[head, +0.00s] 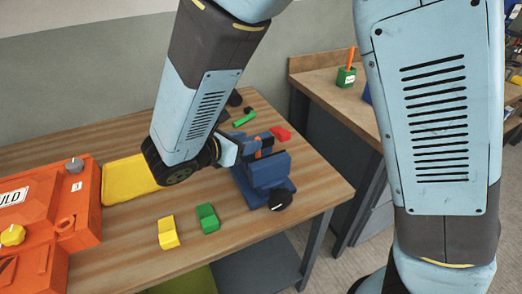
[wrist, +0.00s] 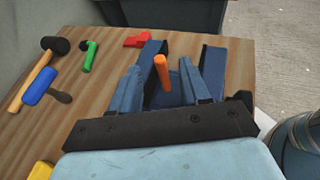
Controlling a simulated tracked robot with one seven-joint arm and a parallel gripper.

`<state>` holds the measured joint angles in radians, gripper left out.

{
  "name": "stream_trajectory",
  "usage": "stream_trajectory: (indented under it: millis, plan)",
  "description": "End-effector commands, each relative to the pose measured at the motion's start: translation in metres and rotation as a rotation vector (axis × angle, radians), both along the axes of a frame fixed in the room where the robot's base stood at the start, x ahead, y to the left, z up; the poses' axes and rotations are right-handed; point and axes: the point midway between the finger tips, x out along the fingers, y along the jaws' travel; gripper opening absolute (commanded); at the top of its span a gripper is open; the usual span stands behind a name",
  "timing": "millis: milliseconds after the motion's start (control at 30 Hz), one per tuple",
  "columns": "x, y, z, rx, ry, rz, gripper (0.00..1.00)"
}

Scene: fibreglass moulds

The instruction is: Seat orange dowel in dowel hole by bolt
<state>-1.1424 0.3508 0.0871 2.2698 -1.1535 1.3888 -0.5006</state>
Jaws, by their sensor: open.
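The orange dowel (wrist: 162,76) stands upright, slightly tilted in the picture, at a blue vise-like holder (wrist: 213,66). My gripper (wrist: 164,82) is open, with its two fingers on either side of the dowel; I cannot tell if either touches it. I cannot tell which opening is the dowel hole.
A yellow tray (head: 130,180) lies beside the mould. Yellow (head: 168,233) and green (head: 207,218) blocks sit near the front edge. A green tool (wrist: 89,56), a hammer (wrist: 38,75), a blue-handled tool (wrist: 40,88) and a red piece (wrist: 137,40) lie behind.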

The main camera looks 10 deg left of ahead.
Motion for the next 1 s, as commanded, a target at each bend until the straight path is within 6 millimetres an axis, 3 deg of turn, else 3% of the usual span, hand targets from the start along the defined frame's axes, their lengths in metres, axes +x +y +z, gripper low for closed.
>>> stream_trajectory:
  millis: [200,467,933,1000]
  plan:
    - [0.022,-0.014,-0.011,-0.001,0.001,-0.001,0.46]
    - [0.023,-0.015,-0.012,0.000,0.000,0.000,0.45]
    - [0.023,-0.015,-0.011,0.000,0.000,0.000,0.00]
    - [0.024,-0.014,-0.011,0.001,-0.001,0.001,0.00]
